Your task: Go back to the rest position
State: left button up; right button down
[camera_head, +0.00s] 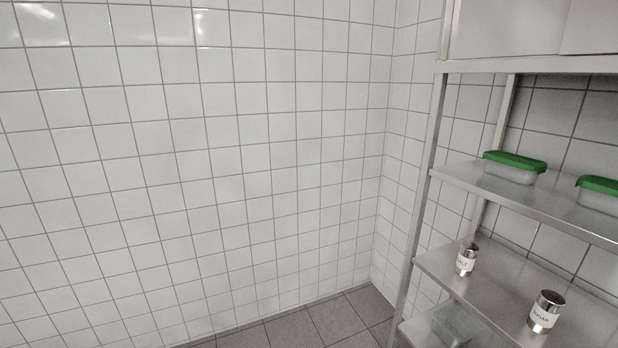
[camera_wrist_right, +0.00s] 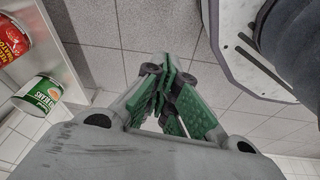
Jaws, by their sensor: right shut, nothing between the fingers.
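My right gripper (camera_wrist_right: 168,72) shows in the right wrist view. Its green-padded fingers are together, with nothing between them. It is over a grey tiled floor (camera_wrist_right: 110,45), clear of the shelf at the left of that view. Neither gripper shows in the head view, and my left gripper is in no view.
A metal shelf rack (camera_head: 432,174) stands at the right, holding green-lidded containers (camera_head: 514,167), a salt tin (camera_head: 466,260) and a sugar tin (camera_head: 545,312). In the wrist view, a red can (camera_wrist_right: 12,40) and a green-labelled can (camera_wrist_right: 38,95) are at the left. A white tiled wall (camera_head: 200,170) is ahead.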

jog(key=s+f+g, duration=0.2)
jog(key=s, duration=1.5)
jog(key=shift+f, duration=0.15)
jog(key=shift+s, duration=0.1)
